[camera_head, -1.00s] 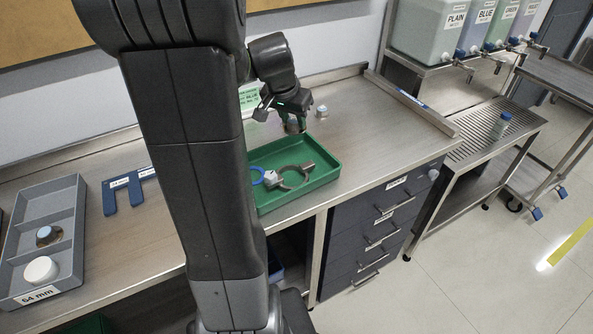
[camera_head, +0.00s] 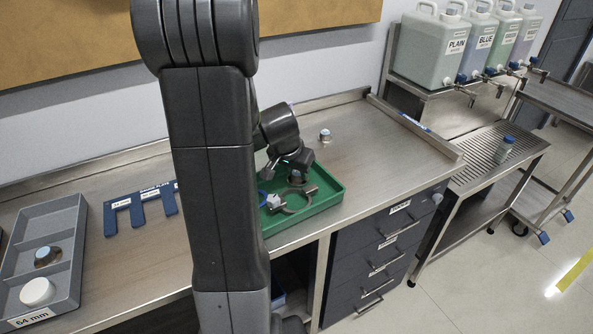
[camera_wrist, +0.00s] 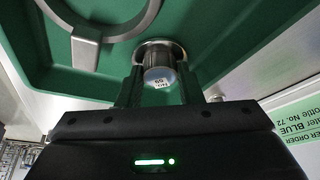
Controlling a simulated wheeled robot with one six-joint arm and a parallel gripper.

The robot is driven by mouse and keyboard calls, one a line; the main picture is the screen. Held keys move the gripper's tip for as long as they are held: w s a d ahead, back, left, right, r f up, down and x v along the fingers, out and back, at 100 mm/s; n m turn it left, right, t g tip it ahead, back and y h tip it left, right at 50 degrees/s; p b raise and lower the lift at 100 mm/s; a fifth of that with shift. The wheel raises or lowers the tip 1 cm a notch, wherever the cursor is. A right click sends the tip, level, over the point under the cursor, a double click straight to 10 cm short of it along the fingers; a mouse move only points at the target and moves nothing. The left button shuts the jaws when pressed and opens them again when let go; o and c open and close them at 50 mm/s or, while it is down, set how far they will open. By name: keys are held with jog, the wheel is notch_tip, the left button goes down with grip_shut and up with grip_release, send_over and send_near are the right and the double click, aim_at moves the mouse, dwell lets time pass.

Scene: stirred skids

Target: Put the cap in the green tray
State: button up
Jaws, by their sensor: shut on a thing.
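The cap (camera_head: 296,180), a round metal piece with a knob and a pale blue labelled top, is between the fingers of my gripper (camera_head: 296,168). In the wrist view the cap (camera_wrist: 160,75) shows its knob held between both fingers, with a wider flange beyond it. My gripper is shut on it. The green tray (camera_head: 322,206) is on the bench, and the cap is inside its outline near the back. I cannot tell whether the cap touches the tray floor. The arm column hides the tray's left end.
A metal ring clamp (camera_head: 290,207) and a blue ring piece (camera_head: 265,198) lie in the tray's front left. A small light-topped piece (camera_head: 325,135) stands behind the tray. A grey compartment tray (camera_head: 70,222) and a blue slotted rack (camera_head: 140,207) are at left. The bench right of the tray is clear.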

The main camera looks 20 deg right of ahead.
jog(key=shift+f, duration=0.2)
jog(key=o, duration=1)
jog(key=shift+r, duration=0.1)
jog(key=shift+a+r, duration=0.1)
jog(key=shift+r, duration=0.4)
jog(key=p+v, duration=0.1)
jog(key=v, duration=1)
jog(key=shift+s+a+r, duration=0.1)
jog(key=shift+s+a, duration=0.05)
